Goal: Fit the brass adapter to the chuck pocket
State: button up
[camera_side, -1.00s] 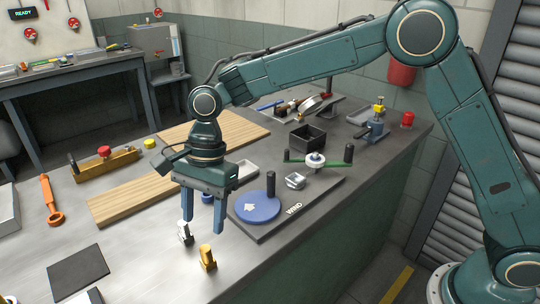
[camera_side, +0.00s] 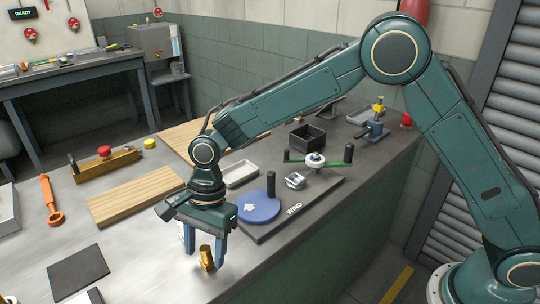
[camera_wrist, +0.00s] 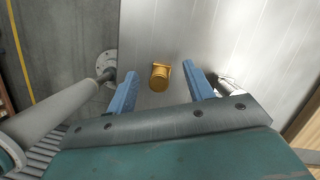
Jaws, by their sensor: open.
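The brass adapter (camera_side: 207,258) stands near the front edge of the metal bench. My gripper (camera_side: 205,256) is open, low over the bench, with its blue fingers on either side of the adapter. In the wrist view the adapter (camera_wrist: 160,77) lies between the fingertips (camera_wrist: 159,70), with a visible gap to each finger. A small silver block with a recess (camera_side: 295,180), perhaps the chuck pocket, sits on the dark board right of my gripper. I cannot tell for sure that it is the chuck.
A silver fitting (camera_wrist: 230,87) stands just outside one finger and is mostly hidden in the side view. A blue disc (camera_side: 258,208) with a black post and a green crossbar (camera_side: 335,162) share the board. A black box (camera_side: 307,137) stands behind. A dark mat (camera_side: 78,268) lies left.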

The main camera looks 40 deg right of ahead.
jog(key=shift+x, duration=1)
jog(key=shift+c, duration=0.4)
grip_shut()
